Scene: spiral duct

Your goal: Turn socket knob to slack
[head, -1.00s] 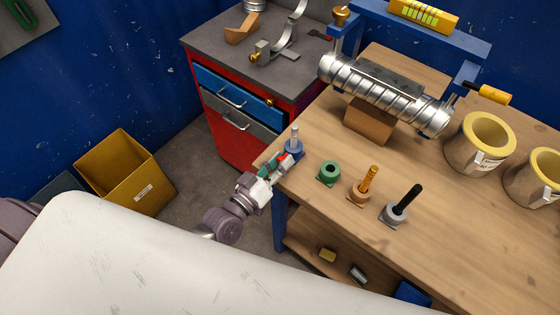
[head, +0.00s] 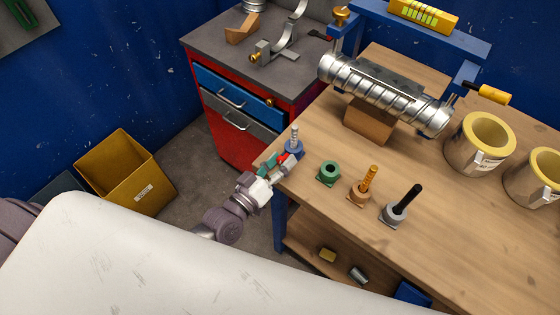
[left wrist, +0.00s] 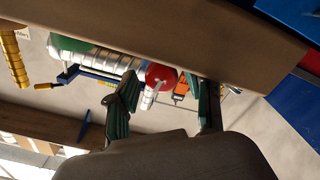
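A blue socket (head: 293,151) with an upright silver post stands at the near left corner of the wooden workbench (head: 330,220). A small red knob (head: 283,159) shows on its left side. My left gripper (head: 275,164) is at this corner, right by the knob and partly hiding it. In the left wrist view the red knob (left wrist: 160,75) shows round, with a silver stem, in the gap between my two green fingers (left wrist: 166,92). The fingers are apart; I cannot tell whether either touches the knob. My right gripper is in neither view.
Green (head: 328,172), orange (head: 365,185) and grey (head: 400,207) sockets stand right of the knob. A spiral duct (head: 385,92) lies on a wooden block (head: 369,121) behind. A red cabinet (head: 230,135) and yellow bin (head: 125,172) are to the left.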

